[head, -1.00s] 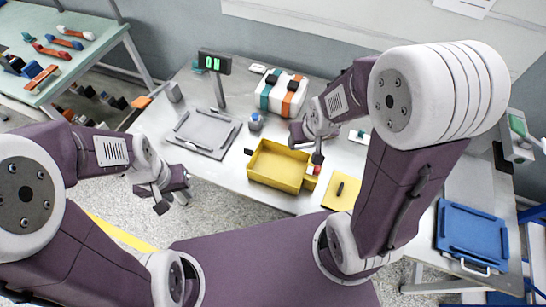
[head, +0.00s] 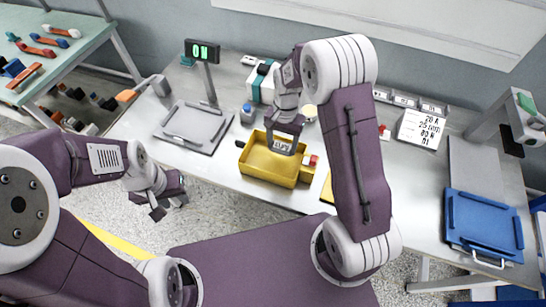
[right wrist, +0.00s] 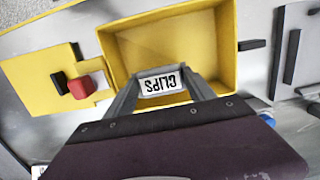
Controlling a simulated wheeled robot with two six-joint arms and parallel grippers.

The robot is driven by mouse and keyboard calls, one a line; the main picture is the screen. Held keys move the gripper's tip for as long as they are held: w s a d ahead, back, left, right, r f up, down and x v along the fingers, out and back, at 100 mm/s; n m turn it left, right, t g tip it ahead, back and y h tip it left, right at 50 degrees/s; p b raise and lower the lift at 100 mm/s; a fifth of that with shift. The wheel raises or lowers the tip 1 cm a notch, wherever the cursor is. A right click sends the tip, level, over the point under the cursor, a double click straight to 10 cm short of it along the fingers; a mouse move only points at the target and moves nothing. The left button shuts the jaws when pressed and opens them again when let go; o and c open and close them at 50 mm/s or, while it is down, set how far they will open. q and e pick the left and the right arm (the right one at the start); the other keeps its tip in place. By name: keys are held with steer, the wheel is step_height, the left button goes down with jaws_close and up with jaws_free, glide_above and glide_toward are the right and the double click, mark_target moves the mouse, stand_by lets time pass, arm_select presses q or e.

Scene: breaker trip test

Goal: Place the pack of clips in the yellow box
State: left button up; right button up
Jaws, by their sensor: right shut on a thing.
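The yellow box (head: 262,170) stands on the metal table, open at the top. My right gripper (head: 284,138) is above its back part, pointing down. It is shut on the pack of clips (head: 282,146), a small white-labelled pack. In the right wrist view the pack (right wrist: 161,83), its label reading CLIPS, sits between the two fingers over the yellow box (right wrist: 222,95). Whether the pack touches the box floor cannot be told. My left gripper (head: 168,198) hangs left of the table over the floor, empty, its fingers apart.
A grey tray (head: 190,130) lies left of the box, with a blue-capped bottle (head: 247,114) between them. A red block (head: 313,160) is at the box's right side. A display (head: 203,50) stands behind. A blue tray (head: 484,222) is far right.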

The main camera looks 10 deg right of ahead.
mark_target(273, 162)
steer(key=a, duration=0.1)
steer(key=a+f, duration=0.2)
steer(key=shift+s, duration=0.3)
steer(key=shift+f, duration=1.95)
steer(key=shift+f, duration=0.15)
steer(key=o, duration=1.4)
